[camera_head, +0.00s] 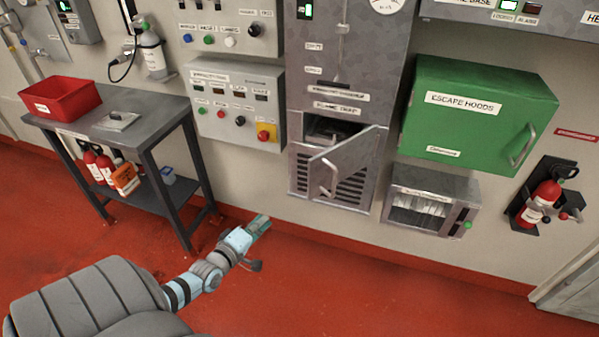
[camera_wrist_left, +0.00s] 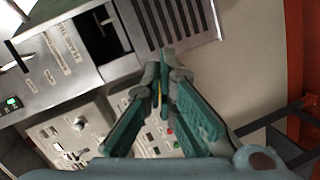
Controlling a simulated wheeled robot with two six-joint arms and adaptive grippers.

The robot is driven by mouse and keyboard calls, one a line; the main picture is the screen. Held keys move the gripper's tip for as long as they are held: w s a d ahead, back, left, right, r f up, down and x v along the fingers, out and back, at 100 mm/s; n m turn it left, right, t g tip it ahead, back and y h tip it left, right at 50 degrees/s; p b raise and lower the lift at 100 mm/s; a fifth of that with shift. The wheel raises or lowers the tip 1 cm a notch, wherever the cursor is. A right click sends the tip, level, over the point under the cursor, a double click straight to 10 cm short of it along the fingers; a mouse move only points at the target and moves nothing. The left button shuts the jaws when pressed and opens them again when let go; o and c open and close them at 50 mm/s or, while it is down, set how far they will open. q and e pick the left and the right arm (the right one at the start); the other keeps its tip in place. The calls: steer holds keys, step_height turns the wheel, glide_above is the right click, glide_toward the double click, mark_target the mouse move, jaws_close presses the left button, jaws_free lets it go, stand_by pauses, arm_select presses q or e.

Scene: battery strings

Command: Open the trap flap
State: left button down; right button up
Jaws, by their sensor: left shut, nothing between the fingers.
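The trap flap (camera_head: 350,162) is a grey metal door with a pale bar handle (camera_head: 327,178), low on the tall grey cabinet in the head view. It stands swung outward, with its free left edge away from the cabinet. The dark opening (camera_head: 325,131) shows above and behind it; part of the inside is hidden by the flap. My left gripper (camera_head: 262,222) is shut and empty, below and left of the flap and apart from it. In the left wrist view its closed fingers (camera_wrist_left: 161,88) point toward the cabinet, where the dark opening (camera_wrist_left: 103,34) shows. My right gripper is not in view.
A grey vent grille (camera_wrist_left: 172,20) lies below the opening. A metal table (camera_head: 150,125) with a red bin (camera_head: 60,98) stands left. A control box (camera_head: 237,107), a green cabinet (camera_head: 478,115) and a small glass-fronted box (camera_head: 428,203) are on the wall. The red floor (camera_head: 330,285) is clear.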

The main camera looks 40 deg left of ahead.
arm_select(q)
steer(key=w+r+n+t, duration=0.2)
steer(key=w+r+n, duration=0.1)
steer(key=r, duration=0.7)
steer(key=w+d+b, duration=0.1)
steer(key=w+d, duration=0.2)
steer(key=w, duration=0.6)
steer(key=shift+b, duration=0.35)
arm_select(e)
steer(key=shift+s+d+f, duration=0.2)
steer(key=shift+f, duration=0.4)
arm_select(q)
steer(key=shift+f, duration=0.15)
